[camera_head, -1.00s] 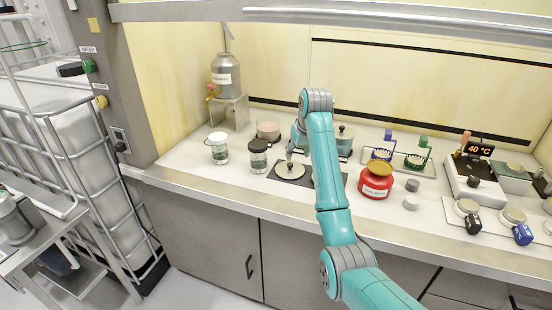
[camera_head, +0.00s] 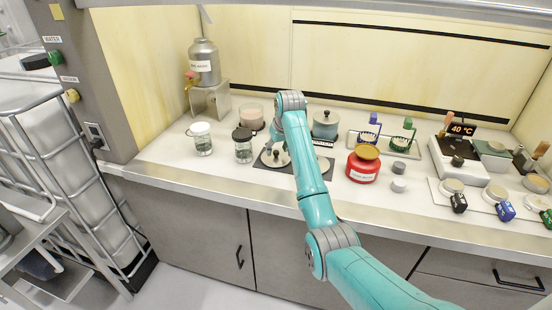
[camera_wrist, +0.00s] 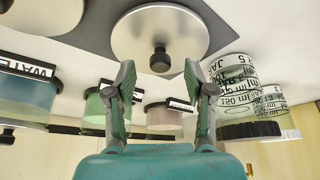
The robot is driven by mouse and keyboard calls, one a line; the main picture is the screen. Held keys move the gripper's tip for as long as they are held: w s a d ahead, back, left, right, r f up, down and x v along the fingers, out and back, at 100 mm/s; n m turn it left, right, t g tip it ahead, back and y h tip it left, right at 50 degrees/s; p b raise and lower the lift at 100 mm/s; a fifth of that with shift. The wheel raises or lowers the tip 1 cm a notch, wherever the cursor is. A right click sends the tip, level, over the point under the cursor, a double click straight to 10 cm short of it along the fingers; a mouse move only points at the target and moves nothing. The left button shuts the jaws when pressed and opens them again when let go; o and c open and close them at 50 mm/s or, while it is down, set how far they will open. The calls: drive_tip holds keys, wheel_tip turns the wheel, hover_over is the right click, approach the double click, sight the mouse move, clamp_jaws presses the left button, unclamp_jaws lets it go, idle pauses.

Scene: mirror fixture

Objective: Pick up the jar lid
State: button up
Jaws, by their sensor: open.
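In the wrist view, a round pale metal lid (camera_wrist: 165,28) with a black knob lies on a dark mat, ahead of my gripper (camera_wrist: 163,85). My gripper is open, with empty space between its two green fingers. The lid also shows in the head view (camera_head: 277,160), partly behind my arm. A glass jar with a black lid (camera_head: 242,134) stands left of it, and a jar with a white lid (camera_head: 200,128) stands farther left. In the wrist view, the black lid (camera_wrist: 248,131) lies right of my right finger. I cannot tell which lid the task means.
A second pale disc (camera_head: 322,164) shares the dark mat. A pinkish vessel (camera_head: 250,117) and a blue-grey pot (camera_head: 326,124) stand behind. A red jar (camera_head: 363,164) and small grey blocks stand to the right. The bare counter front (camera_head: 230,181) is free.

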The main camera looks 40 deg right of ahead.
drive_tip(key=shift+x, duration=0.9)
clamp_jaws()
